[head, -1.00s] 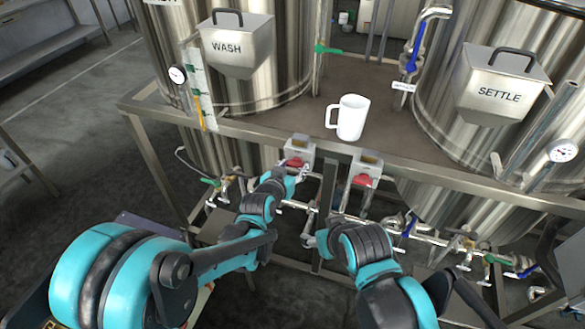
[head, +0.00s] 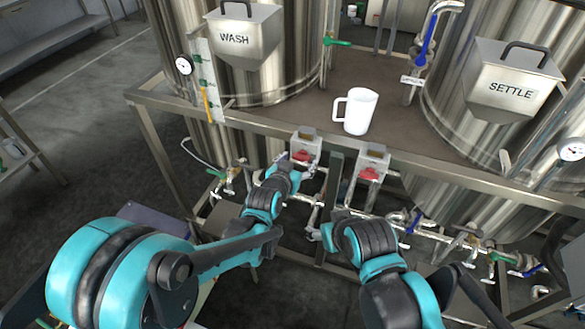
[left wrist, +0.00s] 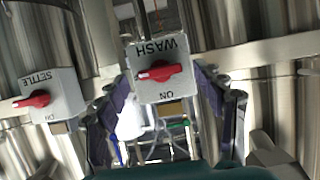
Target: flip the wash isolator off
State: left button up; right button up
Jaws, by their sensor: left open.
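The wash isolator (head: 308,149) is a grey box with a red handle, mounted on the frame's front rail below the wash tank. In the left wrist view, its WASH and ON lettering is upside down, and its red handle (left wrist: 160,72) lies nearly crosswise. My left gripper (head: 293,166) is at the lower front of this box. In the left wrist view, its two dark fingers (left wrist: 164,108) are spread, one on each side of the box, with nothing held. Whether they touch it is unclear. My right gripper (head: 314,233) is low in front of the pipes; its fingers are unclear.
The similar settle isolator (head: 373,160) is close to the right, also with a red handle. A white jug (head: 359,111) stands on the deck above. Pipes and valves (head: 430,235) run below. The wash tank (head: 262,75) and settle tank (head: 455,130) stand behind.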

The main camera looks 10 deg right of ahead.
pick_arm(q)
jog(key=v, duration=1.1)
jog(key=shift+a, duration=0.1)
jog(key=s+a+n+g+y, duration=0.1)
jog(key=s+a+n+y, duration=0.1)
jog(key=s+a, duration=0.3)
jog(key=s+a+f+n+g+y, duration=0.1)
jog(key=s+a, duration=0.4)
jog(key=a, duration=0.9)
jog(key=s+a+f+n+g+y, duration=0.1)
jog(key=s+a+n+y, duration=0.3)
jog(key=a, duration=0.5)
jog(key=shift+s+a+f+g, duration=0.2)
jog(key=shift+s+a+g, duration=0.25)
jog(key=shift+s, duration=0.45)
jog(key=shift+d, duration=0.1)
